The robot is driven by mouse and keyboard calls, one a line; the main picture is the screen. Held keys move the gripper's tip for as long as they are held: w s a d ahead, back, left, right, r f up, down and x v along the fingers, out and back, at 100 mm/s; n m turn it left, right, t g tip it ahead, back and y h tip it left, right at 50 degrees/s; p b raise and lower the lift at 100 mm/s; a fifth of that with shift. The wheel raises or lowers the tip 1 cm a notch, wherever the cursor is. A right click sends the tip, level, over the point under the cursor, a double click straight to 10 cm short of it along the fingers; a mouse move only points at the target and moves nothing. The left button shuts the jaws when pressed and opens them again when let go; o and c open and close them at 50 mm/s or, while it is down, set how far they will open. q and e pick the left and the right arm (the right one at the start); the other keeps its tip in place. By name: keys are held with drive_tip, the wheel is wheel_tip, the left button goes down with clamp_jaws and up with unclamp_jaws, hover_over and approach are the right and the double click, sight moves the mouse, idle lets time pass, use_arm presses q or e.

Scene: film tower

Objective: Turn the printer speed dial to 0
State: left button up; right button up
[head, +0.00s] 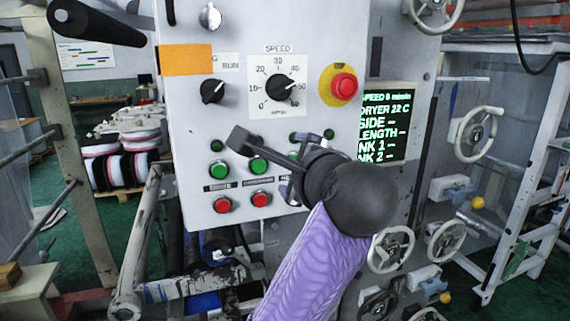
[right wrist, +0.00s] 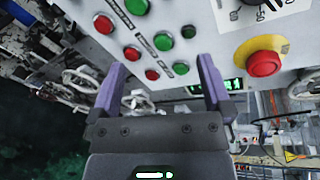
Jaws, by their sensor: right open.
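The speed dial (head: 279,88) is a black knob on a white plate marked SPEED, on the front of the grey control panel. Its pointer is turned to the right, near 50. The numbers run from 0 at lower left round over the top. My right gripper (head: 290,165) is open and empty in front of the panel, below the dial, over the button rows. In the right wrist view, my right gripper (right wrist: 160,72) has its two fingers apart with nothing between them. The dial (right wrist: 262,4) is partly cut off at the top edge there. My left gripper is not in view.
A red emergency button (head: 344,86) on a yellow plate sits just right of the dial. A black RUN selector (head: 212,91) is to its left. Green buttons (head: 219,169) and red buttons (head: 222,205) lie below. A screen (head: 385,124) shows SPEED 0.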

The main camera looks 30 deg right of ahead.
sight(284, 89)
wheel_tip(284, 89, up, 10)
drive_tip(key=s+f+m+t, duration=0.1)
drive_tip(key=s+m+t, duration=0.1)
drive_tip(key=m, duration=0.5)
drive_tip(key=shift+t, duration=0.3)
drive_tip(key=p+x, duration=0.1)
drive_tip(key=x, duration=0.2)
drive_tip(key=p+x, duration=0.1)
drive_tip(key=x, duration=0.2)
drive_tip(key=r+p+x, duration=0.1)
drive_tip(key=x, duration=0.2)
drive_tip(key=shift+s+d, duration=0.1)
drive_tip(key=shift+d, duration=0.2)
drive_tip(key=shift+w+d+f, duration=0.1)
drive_tip(key=shift+w+f, duration=0.1)
drive_tip(key=shift+w, duration=0.15)
drive_tip(key=c, duration=1.2)
drive_tip(key=shift+c, duration=0.2)
